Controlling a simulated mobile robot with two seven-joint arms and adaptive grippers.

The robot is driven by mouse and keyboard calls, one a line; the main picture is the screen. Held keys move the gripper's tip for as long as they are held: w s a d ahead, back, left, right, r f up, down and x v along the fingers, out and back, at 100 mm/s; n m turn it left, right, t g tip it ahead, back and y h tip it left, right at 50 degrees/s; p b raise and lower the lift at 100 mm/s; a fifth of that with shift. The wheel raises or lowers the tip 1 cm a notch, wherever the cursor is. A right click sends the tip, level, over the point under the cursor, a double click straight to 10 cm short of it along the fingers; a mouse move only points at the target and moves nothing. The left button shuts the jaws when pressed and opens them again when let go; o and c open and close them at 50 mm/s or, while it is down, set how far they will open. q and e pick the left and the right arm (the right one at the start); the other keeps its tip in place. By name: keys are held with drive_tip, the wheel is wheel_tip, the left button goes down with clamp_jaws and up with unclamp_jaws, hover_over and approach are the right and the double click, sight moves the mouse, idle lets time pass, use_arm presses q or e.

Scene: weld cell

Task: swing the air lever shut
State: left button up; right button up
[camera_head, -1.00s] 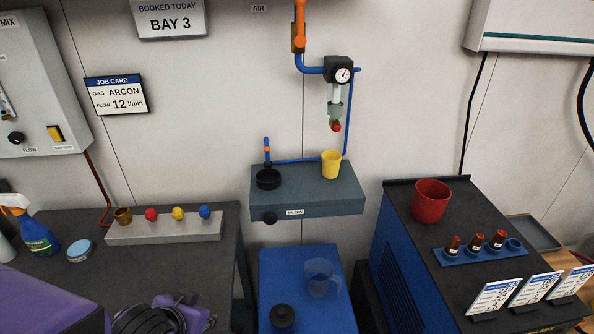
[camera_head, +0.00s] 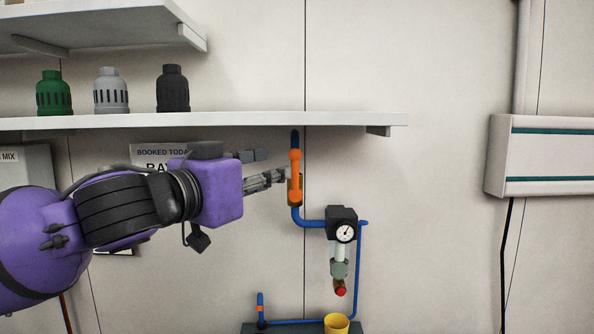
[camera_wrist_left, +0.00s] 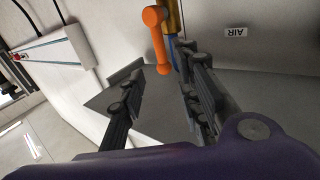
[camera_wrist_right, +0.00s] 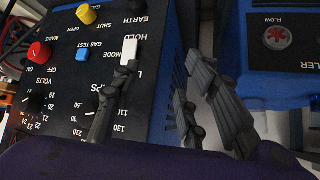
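The orange air lever (camera_head: 295,168) stands upright along the blue air pipe, over a brass valve body (camera_head: 290,192). My left gripper (camera_head: 274,164) reaches in from the left, with its fingertips close to the lever's left side. In the left wrist view the left gripper (camera_wrist_left: 164,62) is open, and the lever (camera_wrist_left: 158,42) shows between its two fingertips. I cannot tell whether a finger touches it. My right gripper (camera_wrist_right: 158,82) shows only in its wrist view, open and empty, in front of a welder panel (camera_wrist_right: 75,75).
A white shelf (camera_head: 230,121) with several gas caps runs just above the lever and arm. A regulator with a gauge (camera_head: 344,232) hangs below right of the lever. A yellow cup (camera_head: 336,324) is at the bottom.

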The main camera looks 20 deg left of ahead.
sight(293, 167)
use_arm(q)
drive_tip(key=w, duration=0.4)
drive_tip(key=w+b, duration=0.1)
drive_tip(key=w, duration=0.1)
drive_tip(key=shift+d+f, duration=0.3)
drive_tip(key=shift+w, duration=0.4)
drive_tip(key=shift+w+d+b, duration=0.1)
drive_tip(key=shift+w+b, duration=0.25)
drive_tip(key=shift+b, duration=0.15)
drive_tip(key=shift+r, duration=0.3)
drive_tip(key=c, duration=0.5)
clamp_jaws()
use_arm(e)
drive_tip(key=shift+s+f, duration=0.35)
drive_tip(key=shift+f, duration=0.2)
drive_tip(key=shift+s+f, duration=0.35)
drive_tip(key=shift+f, duration=0.2)
